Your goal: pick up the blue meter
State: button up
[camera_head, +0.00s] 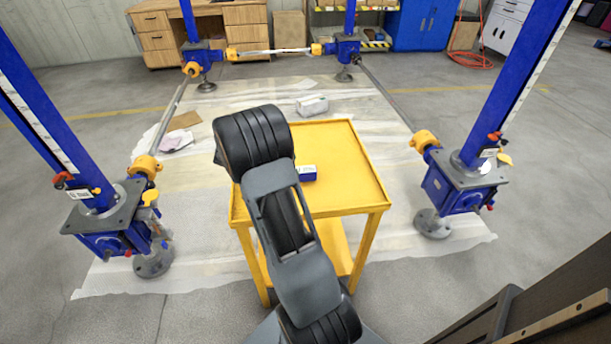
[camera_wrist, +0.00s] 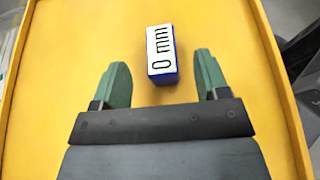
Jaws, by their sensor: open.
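The meter is between or just ahead of the fingertips, and no contact shows. In the head view the meter (camera_head: 308,174) shows beside my arm on the yellow table (camera_head: 345,160), partly hidden by the arm. My gripper is hidden there behind my arm.
Blue screw-jack columns with grey bases stand left (camera_head: 110,220) and right (camera_head: 465,185) of the table, and two more stand behind. A white box (camera_head: 312,105) lies on the floor sheet beyond the table. The rest of the tabletop looks clear.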

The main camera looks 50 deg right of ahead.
aim_at(306, 169)
jog(key=shift+b+x, duration=0.75)
jog(key=shift+x, duration=2.05)
jog(key=c, duration=1.1)
